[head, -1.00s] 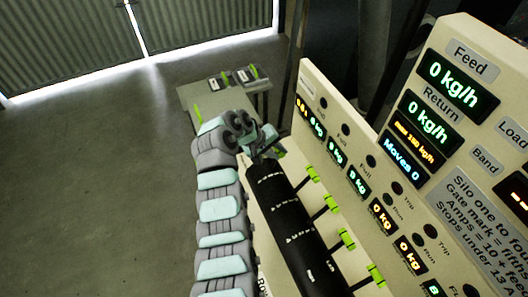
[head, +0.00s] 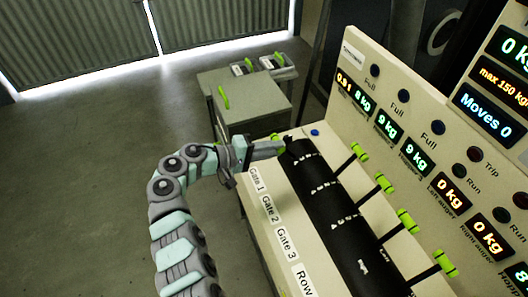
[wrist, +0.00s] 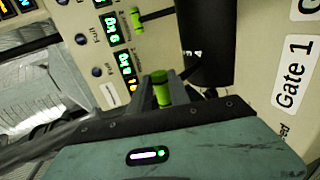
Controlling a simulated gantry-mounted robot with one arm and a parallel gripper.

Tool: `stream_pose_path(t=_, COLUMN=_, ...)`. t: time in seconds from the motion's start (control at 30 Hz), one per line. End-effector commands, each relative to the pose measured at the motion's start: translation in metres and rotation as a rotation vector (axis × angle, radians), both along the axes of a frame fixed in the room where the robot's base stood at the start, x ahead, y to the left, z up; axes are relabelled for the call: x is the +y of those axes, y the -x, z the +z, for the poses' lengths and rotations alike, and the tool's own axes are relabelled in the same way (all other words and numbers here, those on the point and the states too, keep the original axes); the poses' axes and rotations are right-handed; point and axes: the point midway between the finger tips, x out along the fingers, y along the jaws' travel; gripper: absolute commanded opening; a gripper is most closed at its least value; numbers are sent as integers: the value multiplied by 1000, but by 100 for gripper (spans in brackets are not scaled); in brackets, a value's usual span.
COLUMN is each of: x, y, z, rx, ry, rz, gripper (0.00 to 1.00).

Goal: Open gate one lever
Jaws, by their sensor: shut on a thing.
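The gate one lever shows as a green handle (head: 276,137) at the far end of the black ribbed tube in the head view, near the "Gate 1" label (head: 256,180). In the wrist view the green handle (wrist: 162,94) stands between my two fingers, with the "Gate 1" label (wrist: 293,72) to the right. My gripper (head: 279,147) is shut on this handle, reaching in from the left; it also shows in the wrist view (wrist: 162,86). The handle's lower part and its shaft are hidden by the fingers and the gripper body.
Several other green-tipped levers, such as one (head: 360,151), stick out along the right side of the black tube (head: 325,190). The display panel (head: 440,130) rises behind them. A small table (head: 245,95) stands beyond. Open floor lies left.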

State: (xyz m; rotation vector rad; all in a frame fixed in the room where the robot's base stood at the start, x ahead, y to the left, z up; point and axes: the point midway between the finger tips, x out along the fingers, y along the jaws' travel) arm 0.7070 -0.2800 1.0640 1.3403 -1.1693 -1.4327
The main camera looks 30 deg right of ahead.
Motion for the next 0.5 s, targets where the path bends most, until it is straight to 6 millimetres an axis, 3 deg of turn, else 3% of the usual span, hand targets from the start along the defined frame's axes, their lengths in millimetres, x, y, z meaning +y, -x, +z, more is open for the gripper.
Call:
stream_pose_path(t=0.03, x=0, y=0, z=-8, rx=0, ry=-5, rz=-2, gripper=0)
stream_pose_path(t=0.5, x=-1, y=3, z=-14, rx=5, ry=-13, rz=-12, gripper=0)
